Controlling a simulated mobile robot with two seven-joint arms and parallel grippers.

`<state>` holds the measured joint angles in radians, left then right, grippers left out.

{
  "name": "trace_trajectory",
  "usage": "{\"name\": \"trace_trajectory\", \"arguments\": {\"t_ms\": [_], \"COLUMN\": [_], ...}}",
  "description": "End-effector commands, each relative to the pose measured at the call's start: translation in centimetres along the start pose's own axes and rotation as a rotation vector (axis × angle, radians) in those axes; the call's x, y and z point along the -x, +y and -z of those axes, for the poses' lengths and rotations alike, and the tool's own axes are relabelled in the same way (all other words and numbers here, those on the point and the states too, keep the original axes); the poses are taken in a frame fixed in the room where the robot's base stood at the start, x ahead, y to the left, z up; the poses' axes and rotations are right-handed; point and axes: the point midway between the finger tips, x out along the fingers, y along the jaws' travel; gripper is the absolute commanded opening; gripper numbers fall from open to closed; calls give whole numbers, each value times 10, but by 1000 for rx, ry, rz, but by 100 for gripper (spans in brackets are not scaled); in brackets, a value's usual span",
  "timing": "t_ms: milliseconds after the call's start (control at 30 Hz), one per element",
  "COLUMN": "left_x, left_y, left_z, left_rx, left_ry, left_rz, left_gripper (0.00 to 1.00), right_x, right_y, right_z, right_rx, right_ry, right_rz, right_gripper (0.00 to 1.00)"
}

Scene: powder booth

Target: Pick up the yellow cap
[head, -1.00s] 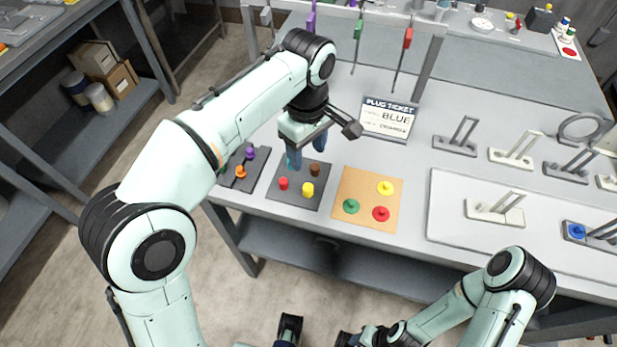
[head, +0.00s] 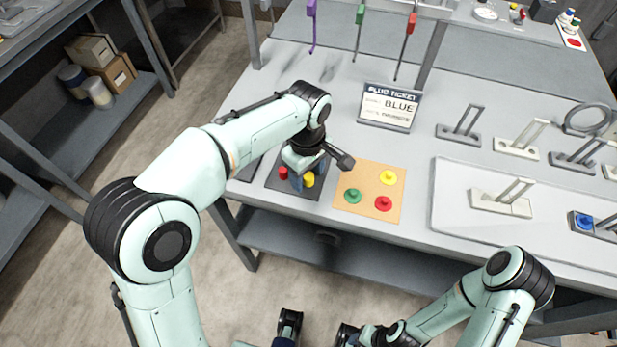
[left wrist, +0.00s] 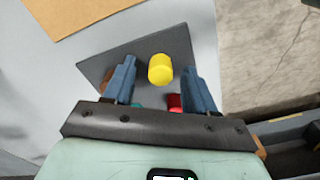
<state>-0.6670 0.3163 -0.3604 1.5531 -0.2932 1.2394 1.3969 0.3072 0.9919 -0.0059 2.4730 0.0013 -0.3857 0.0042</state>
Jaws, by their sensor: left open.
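The yellow cap (head: 310,179) is a short cylinder on the dark mat (head: 316,193), partly hidden by my left gripper in the head view. My left gripper (head: 303,180) is open, low over the mat. In the left wrist view the yellow cap (left wrist: 160,68) shows between and slightly beyond the two blue fingers, with a gap on each side; the left gripper (left wrist: 158,72) holds nothing. A red cap (head: 284,172) stands on the same mat and shows partly behind a finger in the wrist view (left wrist: 174,102). My right gripper is at the bottom of the head view, its jaws unclear.
A tan board (head: 367,212) right of the mat holds yellow (head: 388,177), green (head: 352,196) and red (head: 383,203) plugs. Brown and teal caps show only in part near the fingers. Tools hang from a rack above.

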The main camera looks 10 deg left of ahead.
Motion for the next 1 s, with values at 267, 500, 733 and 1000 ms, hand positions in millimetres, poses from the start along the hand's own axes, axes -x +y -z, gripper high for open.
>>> {"name": "trace_trajectory", "arguments": {"t_ms": [267,500,733,1000], "left_x": [1,1,7,50], "left_y": [0,0,1,1], "left_z": [0,0,0,0], "left_rx": [0,0,0,0], "left_ry": [0,0,0,1], "left_rz": [0,-1,-3,-7], "left_gripper": [10,0,0,0], "right_x": [0,0,2,11], "right_y": [0,0,-1,-4], "right_z": [0,0,0,0], "right_rx": [0,0,0,1], "right_ry": [0,0,1,4], "right_rz": [0,0,0,1], "right_gripper": [43,43,43,43]}}
